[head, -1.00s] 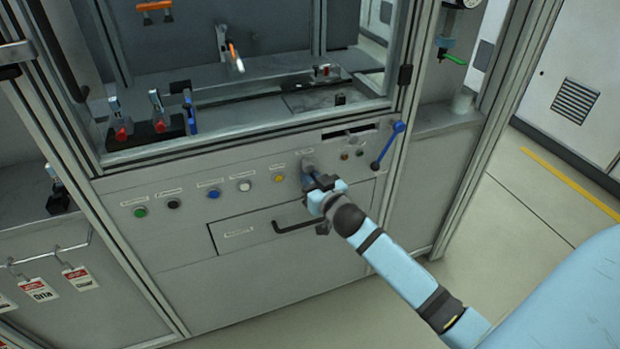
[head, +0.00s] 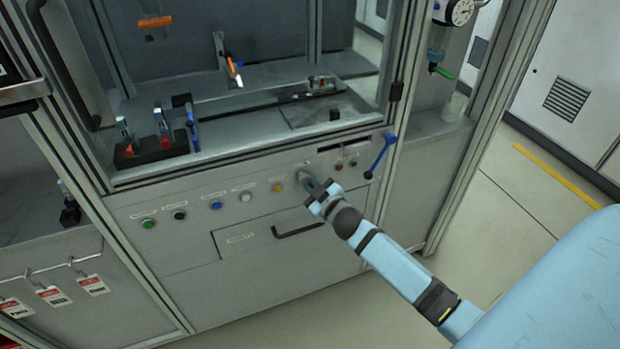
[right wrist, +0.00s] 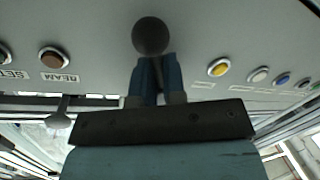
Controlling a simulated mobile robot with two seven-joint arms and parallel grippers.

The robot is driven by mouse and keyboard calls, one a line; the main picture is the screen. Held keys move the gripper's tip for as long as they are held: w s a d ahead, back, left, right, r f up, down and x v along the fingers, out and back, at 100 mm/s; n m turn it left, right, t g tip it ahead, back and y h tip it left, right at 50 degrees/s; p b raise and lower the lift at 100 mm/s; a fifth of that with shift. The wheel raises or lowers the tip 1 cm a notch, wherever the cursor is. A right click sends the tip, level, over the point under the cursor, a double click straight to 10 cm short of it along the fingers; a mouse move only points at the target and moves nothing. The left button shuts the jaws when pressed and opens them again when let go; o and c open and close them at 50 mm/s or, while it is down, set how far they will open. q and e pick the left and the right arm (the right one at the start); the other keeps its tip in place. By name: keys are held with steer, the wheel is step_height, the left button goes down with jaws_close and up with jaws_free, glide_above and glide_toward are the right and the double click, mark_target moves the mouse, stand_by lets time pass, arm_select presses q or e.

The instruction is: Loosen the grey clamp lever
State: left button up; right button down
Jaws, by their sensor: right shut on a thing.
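The grey clamp lever sits on the front panel, right of the yellow button; its round dark hub (right wrist: 150,36) shows in the right wrist view, and its grey mount (head: 302,175) in the head view. My right gripper (head: 313,187) is at the panel, shut on the lever. In the right wrist view, its two blue fingers (right wrist: 156,78) are close together just below the hub in the picture. The fingers hide most of the lever's arm, so its angle is hard to tell. My left gripper is not in view.
A blue lever (head: 380,156) stands to the right on the same panel. A row of buttons, including the yellow one (head: 277,187), runs left. A drawer with a black handle (head: 298,231) is below. Clamps (head: 158,138) stand inside the machine. Floor at right is clear.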

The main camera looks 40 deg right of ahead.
steer(key=r+n+p, duration=0.2)
steer(key=n+p, duration=0.1)
steer(key=shift+d+n+h, duration=0.3)
steer(key=shift+n+g+p, duration=0.4)
steer(key=shift+n+p, duration=0.1)
steer(key=shift+p, duration=0.15)
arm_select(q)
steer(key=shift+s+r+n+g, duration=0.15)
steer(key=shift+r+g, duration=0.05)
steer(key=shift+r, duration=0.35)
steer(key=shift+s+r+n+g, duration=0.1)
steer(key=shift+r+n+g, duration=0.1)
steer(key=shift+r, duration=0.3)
arm_select(e)
steer(key=shift+d+r+n, duration=0.1)
steer(key=shift+n, duration=0.2)
arm_select(q)
steer(key=shift+p, duration=0.3)
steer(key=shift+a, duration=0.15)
arm_select(e)
steer(key=c, duration=1.2)
jaws_free()
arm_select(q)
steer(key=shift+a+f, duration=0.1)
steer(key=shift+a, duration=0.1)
arm_select(e)
steer(key=shift+a, duration=0.2)
steer(key=shift+f, duration=0.2)
